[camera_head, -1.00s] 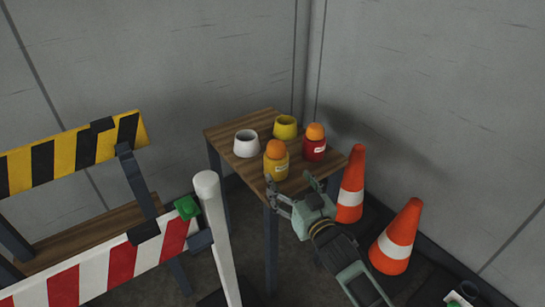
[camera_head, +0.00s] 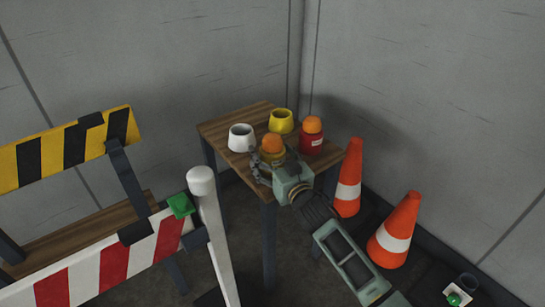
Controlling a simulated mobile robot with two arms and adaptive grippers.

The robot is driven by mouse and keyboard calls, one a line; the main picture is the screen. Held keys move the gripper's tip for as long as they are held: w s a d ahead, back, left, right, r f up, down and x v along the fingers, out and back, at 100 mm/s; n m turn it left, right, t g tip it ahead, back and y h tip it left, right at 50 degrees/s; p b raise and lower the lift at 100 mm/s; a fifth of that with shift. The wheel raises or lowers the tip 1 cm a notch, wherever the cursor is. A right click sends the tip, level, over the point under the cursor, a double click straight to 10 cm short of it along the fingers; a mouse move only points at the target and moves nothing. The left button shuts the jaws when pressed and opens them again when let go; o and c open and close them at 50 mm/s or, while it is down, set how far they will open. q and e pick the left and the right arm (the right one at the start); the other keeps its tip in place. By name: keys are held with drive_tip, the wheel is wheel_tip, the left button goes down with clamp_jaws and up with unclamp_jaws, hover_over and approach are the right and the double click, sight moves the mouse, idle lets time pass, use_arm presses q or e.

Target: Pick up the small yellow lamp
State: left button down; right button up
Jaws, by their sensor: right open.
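The small yellow lamp (camera_head: 271,144), a yellow body with an orange dome, stands upright near the front edge of the wooden table (camera_head: 237,115). My right gripper (camera_head: 268,162) is open at the lamp, coming from the front right. One finger shows at the lamp's left side; the gripper hides the lower part of the lamp. I cannot tell whether the fingers touch it. My left gripper is not in view.
A red lamp (camera_head: 311,141) with an orange dome stands close on the right. A white cup (camera_head: 241,138) and a yellow cup (camera_head: 281,121) stand behind. Two traffic cones (camera_head: 349,175) are on the right, striped barriers (camera_head: 88,276) and a white post (camera_head: 213,225) on the left.

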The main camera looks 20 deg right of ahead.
sight(279, 146)
drive_tip(key=c, duration=1.5)
drive_tip(key=shift+r, duration=0.2)
